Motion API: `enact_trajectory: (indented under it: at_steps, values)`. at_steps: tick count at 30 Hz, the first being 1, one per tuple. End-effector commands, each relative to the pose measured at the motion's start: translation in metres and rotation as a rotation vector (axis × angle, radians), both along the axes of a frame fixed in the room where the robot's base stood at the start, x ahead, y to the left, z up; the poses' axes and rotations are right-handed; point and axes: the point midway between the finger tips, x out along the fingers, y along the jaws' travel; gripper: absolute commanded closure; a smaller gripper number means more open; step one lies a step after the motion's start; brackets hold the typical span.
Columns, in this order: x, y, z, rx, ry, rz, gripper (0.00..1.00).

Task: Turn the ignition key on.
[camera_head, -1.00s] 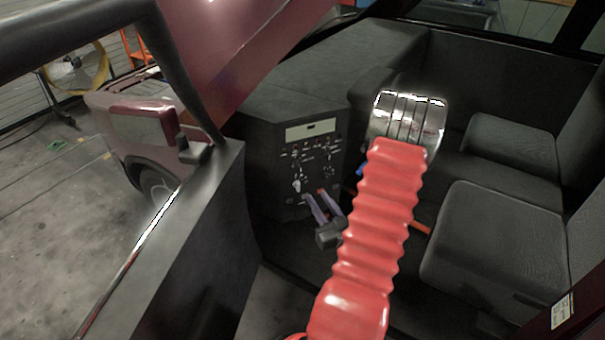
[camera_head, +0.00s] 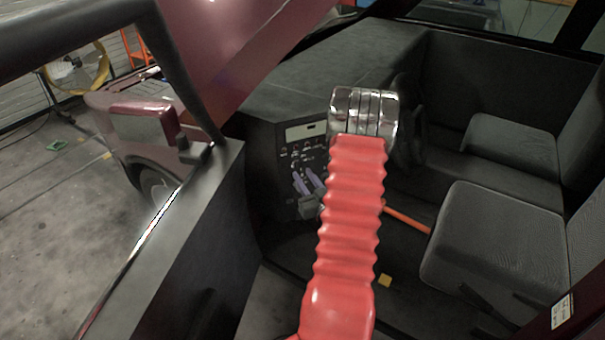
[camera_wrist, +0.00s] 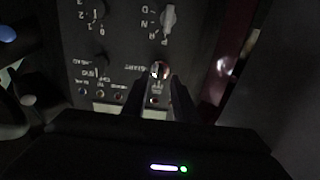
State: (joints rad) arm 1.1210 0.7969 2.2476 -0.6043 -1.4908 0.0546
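A dark dashboard panel (camera_head: 302,140) with switches and a pale display strip is left of my arm in the head view. In the wrist view the panel (camera_wrist: 115,40) appears upside down. A small shiny silver and reddish part, apparently the ignition key (camera_wrist: 159,70), sits beside an upside-down "START" label. My gripper (camera_wrist: 156,82) is open, its two dark fingers apart, with this part in line with the gap at their tips. Whether they touch it I cannot tell. In the head view my gripper (camera_head: 307,180) is in front of the panel's lower part; the key cannot be made out there.
A selector knob (camera_wrist: 170,20) marked D, N, R, P and a rotary knob (camera_wrist: 100,10) are on the same panel. A dark steering wheel (camera_head: 410,120) and grey seats (camera_head: 495,240) are to the right. The open door (camera_head: 205,225) is at left.

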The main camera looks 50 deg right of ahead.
Motion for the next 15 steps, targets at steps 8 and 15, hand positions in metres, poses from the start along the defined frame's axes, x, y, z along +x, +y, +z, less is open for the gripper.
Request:
enact_trajectory:
  at_steps: [8,15]
  values:
    - [0.02,-0.011,0.0,0.001,0.0,0.001,0.74]
    - [0.021,-0.012,0.0,0.001,0.0,0.0,0.74]
